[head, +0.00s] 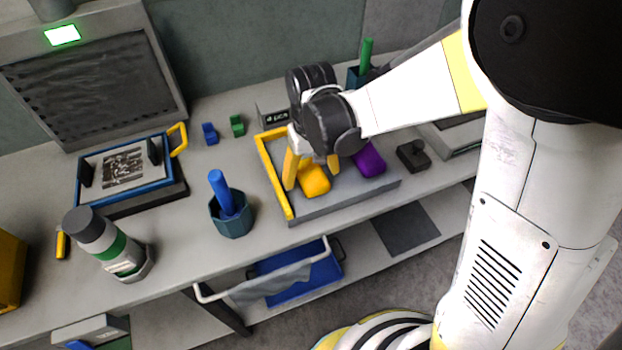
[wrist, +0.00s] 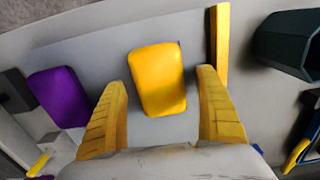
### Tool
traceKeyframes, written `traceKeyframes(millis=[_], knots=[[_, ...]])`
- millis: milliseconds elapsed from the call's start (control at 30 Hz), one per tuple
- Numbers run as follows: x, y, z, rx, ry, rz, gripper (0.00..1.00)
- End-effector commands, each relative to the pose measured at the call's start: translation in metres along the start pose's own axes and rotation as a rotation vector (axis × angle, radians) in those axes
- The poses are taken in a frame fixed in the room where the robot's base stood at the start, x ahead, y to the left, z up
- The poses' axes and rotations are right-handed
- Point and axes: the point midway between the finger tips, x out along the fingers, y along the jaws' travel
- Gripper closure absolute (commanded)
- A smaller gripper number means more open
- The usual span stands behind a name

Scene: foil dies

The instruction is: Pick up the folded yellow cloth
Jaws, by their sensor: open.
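The folded yellow cloth (head: 314,179) lies on a grey tray (head: 337,202) with a yellow left edge, on the bench. In the wrist view the cloth (wrist: 157,78) is a rounded yellow block just beyond the fingertips, between their lines. My gripper (head: 312,166) is over the tray, its yellow fingers apart and empty. In the wrist view its two fingers (wrist: 163,84) stand wide on either side, with the cloth nearer the middle. In the head view my gripper partly hides the tray's back.
A purple folded cloth (head: 369,160) lies right of the yellow one. A teal cup (head: 231,214) with a blue handle stands left of the tray. A bottle (head: 106,244) and a blue-framed plate (head: 125,170) are farther left. A dark block (head: 413,155) sits to the right.

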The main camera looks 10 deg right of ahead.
Motion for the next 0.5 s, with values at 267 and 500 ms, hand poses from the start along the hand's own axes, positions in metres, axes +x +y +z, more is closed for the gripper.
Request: traceKeyframes(millis=[267,500], knots=[[0.0065,0.0,-0.0001,0.0,0.0,0.0,0.19],[0.0064,0.0,-0.0001,0.0,0.0,0.0,0.73]])
